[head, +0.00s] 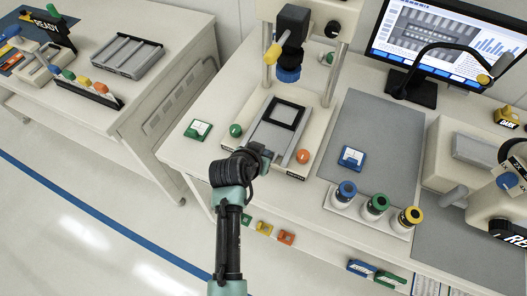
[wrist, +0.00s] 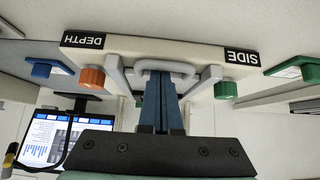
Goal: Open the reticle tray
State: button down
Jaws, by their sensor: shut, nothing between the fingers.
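The reticle tray (head: 267,133) is a grey slide with a black square frame on it, set in a cream machine base below the column head. In the wrist view, which looks upside down, its pale loop handle (wrist: 165,66) sits between two grey rails. My gripper (wrist: 158,76) is shut and empty, its blue-grey fingers together with their tips at the handle. I cannot tell whether they touch it. In the head view my gripper (head: 264,156) is at the tray's front end, partly hidden by my wrist. The tray appears pushed in.
A green knob (head: 236,130) and an orange knob (head: 303,156) flank the tray. DEPTH (wrist: 84,40) and SIDE (wrist: 243,57) labels mark the base front. Coloured bottles (head: 376,204) stand right. The floor (head: 120,215) at left is clear.

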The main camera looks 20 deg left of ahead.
jog(key=s+p, duration=0.3)
jog(key=s, duration=0.8)
jog(key=shift+s+a+p, duration=0.25)
jog(key=shift+s+p, duration=0.05)
jog(key=shift+p, duration=0.05)
